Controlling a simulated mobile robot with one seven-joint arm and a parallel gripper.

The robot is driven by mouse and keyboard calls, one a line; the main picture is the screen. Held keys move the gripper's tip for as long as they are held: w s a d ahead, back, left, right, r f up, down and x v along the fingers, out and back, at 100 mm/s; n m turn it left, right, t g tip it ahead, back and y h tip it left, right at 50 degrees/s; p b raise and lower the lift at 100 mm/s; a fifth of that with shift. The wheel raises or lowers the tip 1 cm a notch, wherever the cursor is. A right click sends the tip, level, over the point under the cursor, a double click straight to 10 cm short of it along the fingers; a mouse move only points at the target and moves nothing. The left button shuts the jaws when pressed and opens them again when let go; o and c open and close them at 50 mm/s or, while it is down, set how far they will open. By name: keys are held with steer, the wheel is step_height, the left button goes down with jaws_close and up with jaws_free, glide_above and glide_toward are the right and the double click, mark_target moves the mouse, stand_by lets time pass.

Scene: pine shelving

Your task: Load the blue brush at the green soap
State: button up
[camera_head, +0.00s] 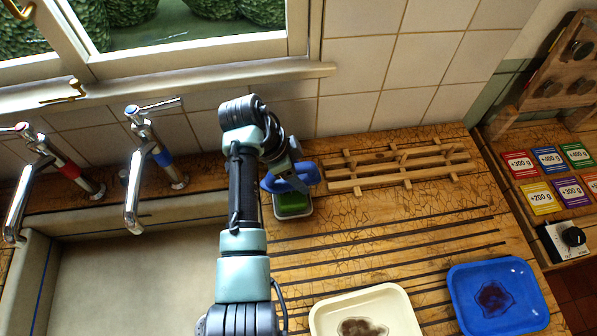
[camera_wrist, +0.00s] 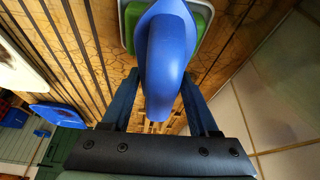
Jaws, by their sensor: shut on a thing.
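My gripper (camera_wrist: 159,85) is shut on the blue brush (camera_wrist: 166,52), with one finger on each side of its handle. In the head view the brush (camera_head: 290,178) is partly covered by my arm. It is right above the green soap (camera_head: 292,203), which sits in a small pale dish (camera_head: 306,213) on the wooden counter. In the wrist view the brush hides much of the green soap (camera_wrist: 134,14). The brush's bristles are hidden, and I cannot tell whether they touch the soap.
A wooden rack (camera_head: 400,180) stands right of the soap. A cream tray (camera_head: 395,309) and a blue tray (camera_head: 530,290), each with a dark stain, lie nearer on the counter. The sink (camera_head: 130,280) and two taps are at left. The grooved counter between is clear.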

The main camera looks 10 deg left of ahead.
mark_target(304, 165)
steer(key=shift+f, duration=0.45)
stand_by(1.1)
step_height(304, 165, up, 7)
steer(key=p, duration=0.5)
steer(key=shift+r+p, duration=0.1)
steer(key=shift+p, duration=0.3)
stand_by(0.6)
steer(key=s+d+f+n, duration=0.1)
steer(key=s+f+n, duration=0.1)
steer(key=s+d+f+n+t+y+b, duration=0.1)
steer(key=s+d+f, duration=0.1)
steer(key=s+d+f+n+b, duration=0.1)
steer(key=d+f+n, duration=0.1)
steer(key=shift+s+n+t, duration=0.3)
steer(key=shift+s, duration=0.1)
steer(key=s+d+n+y, duration=0.1)
steer(key=s+n, duration=0.1)
steer(key=s+d+n, duration=0.1)
steer(key=s+n, duration=0.1)
steer(key=s+d+n+t+y+b, duration=0.1)
steer(key=s+d+n, duration=0.1)
steer(key=shift+s+f+y, duration=0.15)
steer(key=shift+f+y, duration=0.05)
steer(key=shift+y, duration=0.1)
steer(key=shift+s+d+r+n, duration=0.15)
steer(key=shift+s+r+n, duration=0.1)
steer(key=shift+s+n, duration=0.25)
